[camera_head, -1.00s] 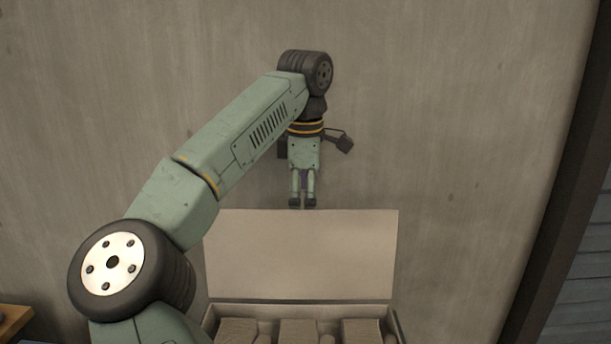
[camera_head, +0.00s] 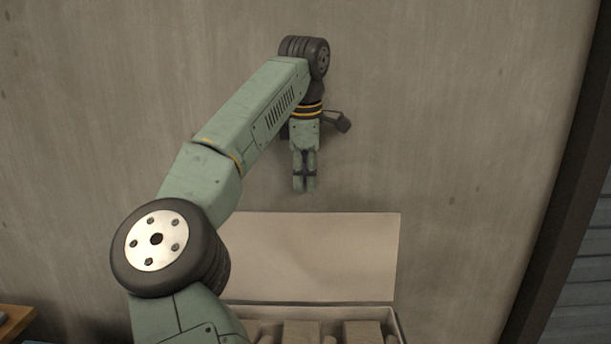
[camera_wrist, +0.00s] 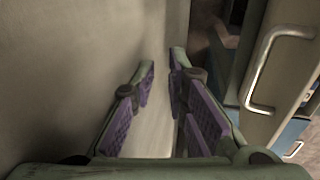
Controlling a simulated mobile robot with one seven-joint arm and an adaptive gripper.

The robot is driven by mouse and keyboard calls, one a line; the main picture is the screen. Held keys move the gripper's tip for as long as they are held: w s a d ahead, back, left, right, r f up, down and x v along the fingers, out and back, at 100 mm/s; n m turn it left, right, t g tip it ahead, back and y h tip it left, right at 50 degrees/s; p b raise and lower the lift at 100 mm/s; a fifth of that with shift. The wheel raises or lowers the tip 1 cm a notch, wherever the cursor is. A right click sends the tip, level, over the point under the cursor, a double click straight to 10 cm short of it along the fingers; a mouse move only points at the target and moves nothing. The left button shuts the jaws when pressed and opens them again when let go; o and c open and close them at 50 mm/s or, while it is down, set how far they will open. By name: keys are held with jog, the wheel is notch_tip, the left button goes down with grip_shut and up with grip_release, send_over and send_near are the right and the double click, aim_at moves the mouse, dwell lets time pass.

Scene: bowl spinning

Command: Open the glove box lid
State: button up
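The glove box is a pale box (camera_head: 402,328) at the bottom of the head view, partly cut off. Its lid (camera_head: 315,255) stands raised at the back edge, so the inside shows. My gripper (camera_head: 305,190) hangs pointing down, above the lid's top edge and in front of the wall, apart from the lid. In the wrist view, my gripper (camera_wrist: 163,70) shows two fingers with purple pads, a narrow gap between them and nothing held. My arm hides the box's left part.
A plain wall (camera_head: 470,130) stands behind the arm. A wooden surface (camera_head: 14,318) is at the lower left. A dark post (camera_head: 560,190) stands at the right. The wrist view shows a metal handle (camera_wrist: 257,70) on a pale panel at the right.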

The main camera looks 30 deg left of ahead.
jog(key=shift+w, duration=0.35)
jog(key=a+v, duration=0.1)
jog(key=v, duration=0.7)
jog(key=shift+s+d, duration=0.3)
jog(key=shift+d, duration=0.1)
